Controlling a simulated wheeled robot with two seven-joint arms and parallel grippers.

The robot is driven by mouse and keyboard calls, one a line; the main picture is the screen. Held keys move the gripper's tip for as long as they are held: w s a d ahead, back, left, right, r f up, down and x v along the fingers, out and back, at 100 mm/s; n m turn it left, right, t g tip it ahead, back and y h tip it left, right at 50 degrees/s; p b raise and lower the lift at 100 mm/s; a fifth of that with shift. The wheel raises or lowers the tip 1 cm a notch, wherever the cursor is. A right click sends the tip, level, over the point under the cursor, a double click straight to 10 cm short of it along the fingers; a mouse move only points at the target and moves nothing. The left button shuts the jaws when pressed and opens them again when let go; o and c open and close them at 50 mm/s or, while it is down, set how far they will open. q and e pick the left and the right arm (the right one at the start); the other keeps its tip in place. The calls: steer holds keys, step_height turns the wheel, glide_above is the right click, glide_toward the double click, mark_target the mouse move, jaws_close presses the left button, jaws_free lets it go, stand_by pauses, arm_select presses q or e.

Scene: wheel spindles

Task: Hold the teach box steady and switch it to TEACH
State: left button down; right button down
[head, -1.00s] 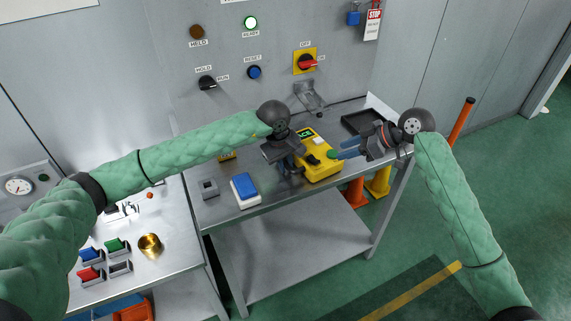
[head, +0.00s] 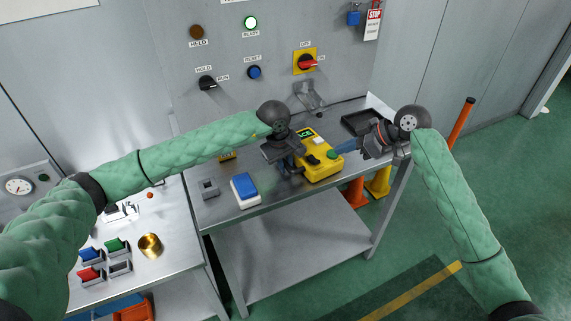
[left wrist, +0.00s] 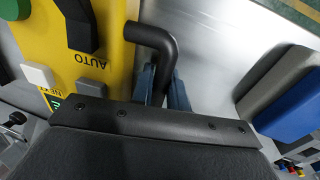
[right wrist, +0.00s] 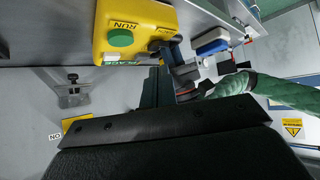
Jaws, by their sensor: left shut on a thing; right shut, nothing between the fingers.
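The yellow teach box (head: 325,170) sits on the metal bench, with a green button (right wrist: 120,38), a white button (left wrist: 37,75) and a small green-lit screen (head: 305,133). Its black selector knob (left wrist: 80,25) shows in the left wrist view beside the word AUTO; I cannot tell its setting. My left gripper (head: 289,165) is shut on the box's black bar handle (left wrist: 158,42), at its left side.
A blue-and-white box (head: 245,190) and a small grey block (head: 208,188) stand left of the teach box. A dark tray (head: 362,121) lies behind my right gripper. The control panel (head: 225,95) rises behind the bench. The lower-left table (head: 165,265) holds coloured switches and a brass cup.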

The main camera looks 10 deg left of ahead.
mark_target(315, 161)
steer(key=a+r+n+g+h, duration=0.1)
steer(key=a+r+n+h, duration=0.1)
steer(key=a+r+h, duration=0.2)
steer(key=shift+w+a+r+n+h, duration=0.15)
steer(key=shift+w+a+n+h, duration=0.2)
steer(key=shift+a+h, duration=2.15)
steer(key=shift+h, duration=0.6)
steer(key=shift+d+f, duration=0.2)
steer(key=shift+f, duration=0.85)
steer(key=shift+d+f, duration=0.25)
steer(key=shift+f, duration=0.85)
steer(key=shift+d+f, duration=0.2)
steer(key=shift+f, duration=0.85)
steer(key=shift+f, duration=0.95)
step_height(315, 161, up, 7)
